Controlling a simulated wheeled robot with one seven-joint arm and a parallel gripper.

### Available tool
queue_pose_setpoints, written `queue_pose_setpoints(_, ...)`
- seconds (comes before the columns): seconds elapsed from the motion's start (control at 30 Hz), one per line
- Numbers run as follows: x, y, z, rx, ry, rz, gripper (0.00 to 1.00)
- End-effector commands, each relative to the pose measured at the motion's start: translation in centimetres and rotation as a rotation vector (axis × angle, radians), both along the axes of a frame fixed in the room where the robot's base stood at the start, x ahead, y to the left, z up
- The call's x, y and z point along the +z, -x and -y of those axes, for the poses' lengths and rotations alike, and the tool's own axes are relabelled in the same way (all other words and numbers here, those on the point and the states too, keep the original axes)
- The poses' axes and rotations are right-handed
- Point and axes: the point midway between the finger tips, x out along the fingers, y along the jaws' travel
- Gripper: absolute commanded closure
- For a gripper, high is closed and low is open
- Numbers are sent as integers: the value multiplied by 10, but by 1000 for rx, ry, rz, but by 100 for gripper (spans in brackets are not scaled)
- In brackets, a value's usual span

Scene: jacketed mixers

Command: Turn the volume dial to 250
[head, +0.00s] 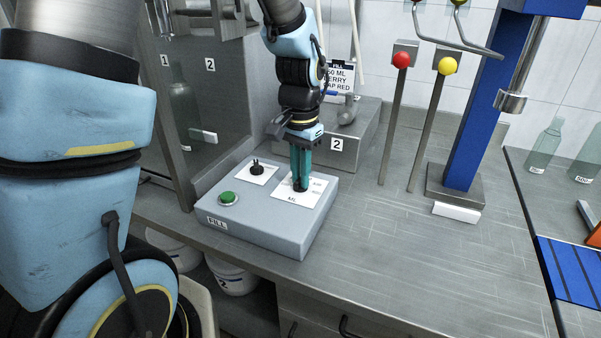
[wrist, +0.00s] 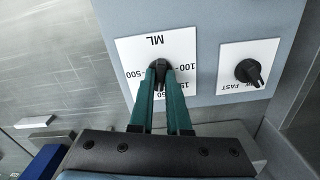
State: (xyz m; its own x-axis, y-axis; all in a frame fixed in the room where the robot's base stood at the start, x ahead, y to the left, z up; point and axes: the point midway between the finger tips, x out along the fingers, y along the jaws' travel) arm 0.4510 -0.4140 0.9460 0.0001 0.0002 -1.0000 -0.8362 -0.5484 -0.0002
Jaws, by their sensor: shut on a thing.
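The volume dial (wrist: 159,66) is a black knob on a white plate (wrist: 130,52) marked ML. In the wrist view the plate appears upside down, with 100 at the right, 500 at the left and partly covered numbers below. My gripper (wrist: 160,74) is shut on the dial, its two teal fingers on either side of the knob. In the head view my gripper (head: 300,186) points straight down onto the plate (head: 314,192) and mostly hides the dial. The dial's pointer is hidden, so its setting cannot be read.
The bench between is clear.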

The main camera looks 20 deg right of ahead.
Motion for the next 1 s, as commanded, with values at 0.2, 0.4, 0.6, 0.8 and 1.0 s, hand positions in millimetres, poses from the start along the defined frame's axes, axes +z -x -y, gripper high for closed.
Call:
queue_pose_setpoints(0.2, 0, 0, 0, 133, 0, 0, 100)
queue_pose_setpoints(0.4, 0, 0, 0, 206, 0, 0, 100)
queue_pose_setpoints(0.6, 0, 0, 0, 237, 0, 0, 100)
queue_pose_setpoints(0.8, 0, 0, 0, 242, 0, 0, 100)
queue_pose_setpoints(1.0, 0, 0, 0, 241, 0, 0, 100)
